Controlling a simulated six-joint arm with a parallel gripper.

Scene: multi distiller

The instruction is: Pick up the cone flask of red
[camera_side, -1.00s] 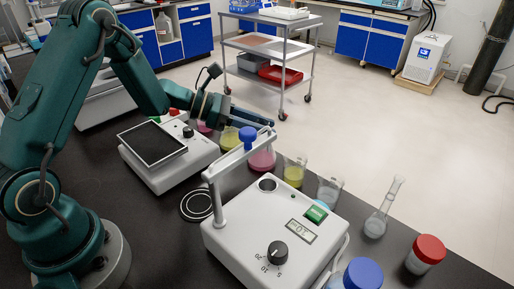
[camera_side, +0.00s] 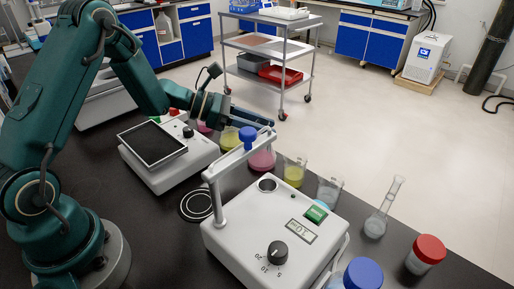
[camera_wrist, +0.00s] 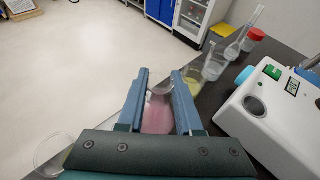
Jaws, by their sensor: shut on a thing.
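The cone flask of red (camera_side: 262,160) holds pinkish-red liquid and stands upright on the dark bench, behind the white device's arm. In the wrist view the flask (camera_wrist: 157,112) sits between the two blue fingers of my gripper (camera_wrist: 160,88), its glass neck between the fingertips. My gripper (camera_side: 262,127) reaches in from the left at the flask's neck and is shut on it. Part of the flask is hidden by the device's blue-capped arm in the side view. I cannot see clearly whether its base is off the bench.
A yellow-liquid beaker (camera_side: 294,172) and a clear beaker with blue liquid (camera_side: 328,191) stand right of the flask. Another yellow vessel (camera_side: 230,138) is to its left. A white device with a knob (camera_side: 270,235) stands in front. A long-necked flask (camera_side: 378,219) and red-capped jar (camera_side: 425,254) are at right.

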